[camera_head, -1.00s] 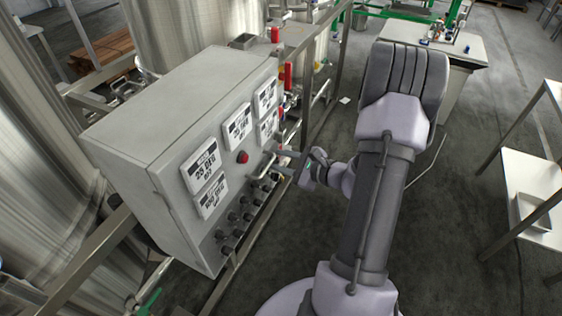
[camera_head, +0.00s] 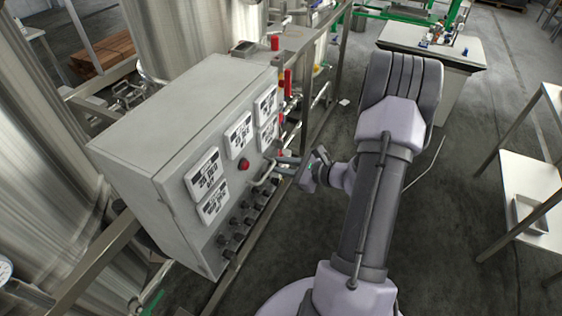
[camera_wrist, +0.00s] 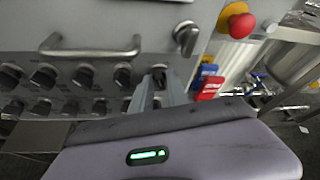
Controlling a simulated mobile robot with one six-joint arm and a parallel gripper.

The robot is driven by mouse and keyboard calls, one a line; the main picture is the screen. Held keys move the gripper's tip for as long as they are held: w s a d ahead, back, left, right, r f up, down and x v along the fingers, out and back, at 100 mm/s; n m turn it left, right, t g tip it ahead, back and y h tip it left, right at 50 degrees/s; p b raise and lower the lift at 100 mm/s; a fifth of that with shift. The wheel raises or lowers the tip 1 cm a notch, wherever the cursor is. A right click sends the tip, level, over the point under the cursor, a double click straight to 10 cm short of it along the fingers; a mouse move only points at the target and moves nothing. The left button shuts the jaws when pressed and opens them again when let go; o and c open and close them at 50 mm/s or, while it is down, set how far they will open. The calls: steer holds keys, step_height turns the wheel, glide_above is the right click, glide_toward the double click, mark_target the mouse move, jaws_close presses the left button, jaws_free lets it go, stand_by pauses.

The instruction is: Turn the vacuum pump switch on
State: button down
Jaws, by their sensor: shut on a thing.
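The grey control box (camera_head: 150,150) stands left of my arm in the head view, its panel facing my gripper (camera_head: 279,165). In the wrist view, two rows of black rotary knobs (camera_wrist: 85,76) run along the panel. My gripper (camera_wrist: 158,80) reaches to the right end of the upper row, its fingers shut around a black switch knob (camera_wrist: 157,71). The fingers hide part of this knob. No label is readable, so I cannot tell by name which knob is the vacuum pump switch.
A metal bar handle (camera_wrist: 90,50) and a larger grey rotary switch (camera_wrist: 186,38) sit above the knobs. A red emergency button on yellow (camera_wrist: 238,22) is at upper right. Steel tanks (camera_head: 185,40) stand behind the box.

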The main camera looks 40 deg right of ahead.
steer(key=shift+w+d+m+g+y+p, duration=0.1)
steer(key=shift+m+g+y+p, duration=0.15)
steer(key=shift+m+y+p, duration=0.7)
steer(key=shift+s+d+m+g+y+p, duration=0.15)
steer(key=shift+m+g+y+p, duration=0.3)
steer(key=shift+m, duration=0.8)
steer(key=shift+w+d+m+g+y+p, duration=0.1)
steer(key=shift+w+m+y+p, duration=0.05)
steer(key=shift+m+y+p, duration=0.8)
steer(key=shift+m, duration=0.25)
steer(key=c, duration=1.5)
jaws_free()
steer(key=p+v, duration=0.2)
steer(key=v, duration=1.5)
steer(key=shift+r, duration=0.25)
